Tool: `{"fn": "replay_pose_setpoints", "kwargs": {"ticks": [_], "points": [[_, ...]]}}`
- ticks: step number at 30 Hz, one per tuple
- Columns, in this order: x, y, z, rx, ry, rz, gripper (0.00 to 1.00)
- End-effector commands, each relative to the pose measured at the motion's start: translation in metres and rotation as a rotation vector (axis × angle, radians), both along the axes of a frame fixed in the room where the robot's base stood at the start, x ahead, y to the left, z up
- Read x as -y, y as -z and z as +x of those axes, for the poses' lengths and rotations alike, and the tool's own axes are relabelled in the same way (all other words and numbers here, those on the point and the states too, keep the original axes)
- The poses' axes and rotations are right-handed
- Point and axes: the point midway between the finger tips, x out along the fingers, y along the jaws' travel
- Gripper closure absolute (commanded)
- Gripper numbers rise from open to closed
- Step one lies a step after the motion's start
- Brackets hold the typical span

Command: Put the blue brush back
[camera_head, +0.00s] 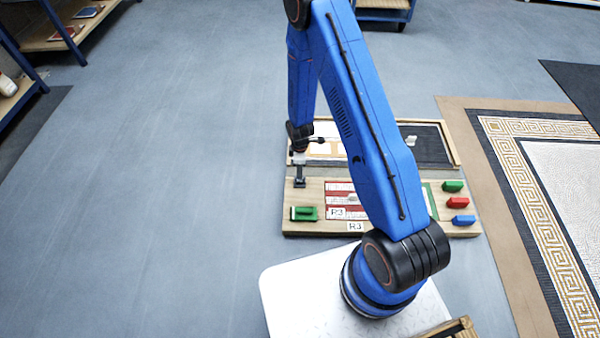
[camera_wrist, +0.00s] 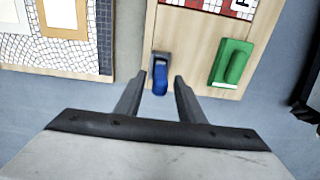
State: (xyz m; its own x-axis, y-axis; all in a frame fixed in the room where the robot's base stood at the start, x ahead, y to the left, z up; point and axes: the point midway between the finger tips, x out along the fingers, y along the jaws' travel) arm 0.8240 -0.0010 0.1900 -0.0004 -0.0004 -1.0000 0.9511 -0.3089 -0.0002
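A small blue object (camera_wrist: 160,80), which looks like the blue brush, is at the edge of the wooden board (camera_wrist: 190,38) in the wrist view. Its far end is in or against a small dark grey holder (camera_wrist: 161,58). My gripper (camera_wrist: 160,84) is open, with one finger on each side of the blue object and a gap on both sides. In the head view my gripper (camera_head: 299,160) is over the board's left back corner, above a dark piece (camera_head: 300,183); the blue object cannot be made out there.
A green handled block (camera_wrist: 232,62) lies close to the right of my gripper. Green (camera_head: 453,186), red (camera_head: 457,202) and blue (camera_head: 462,219) blocks sit at the board's right end. A framed panel (camera_head: 440,150) lies behind. Floor to the left is clear.

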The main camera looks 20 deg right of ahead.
Motion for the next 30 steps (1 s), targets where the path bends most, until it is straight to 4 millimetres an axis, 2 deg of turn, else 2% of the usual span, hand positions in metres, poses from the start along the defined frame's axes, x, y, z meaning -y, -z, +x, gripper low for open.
{"fn": "replay_pose_setpoints", "kwargs": {"ticks": [3,12,18,26,30], "points": [[0.0,-0.02,0.001,0.003,0.0,0.0,0.64],[0.0,-0.063,0.0,0.002,0.0,0.0,0.64],[0.0,-0.08,0.0,0.001,0.0,0.001,0.64],[0.0,-0.089,0.001,0.002,0.004,0.0,0.64],[0.002,-0.113,0.003,0.018,0.039,0.003,0.64]]}}
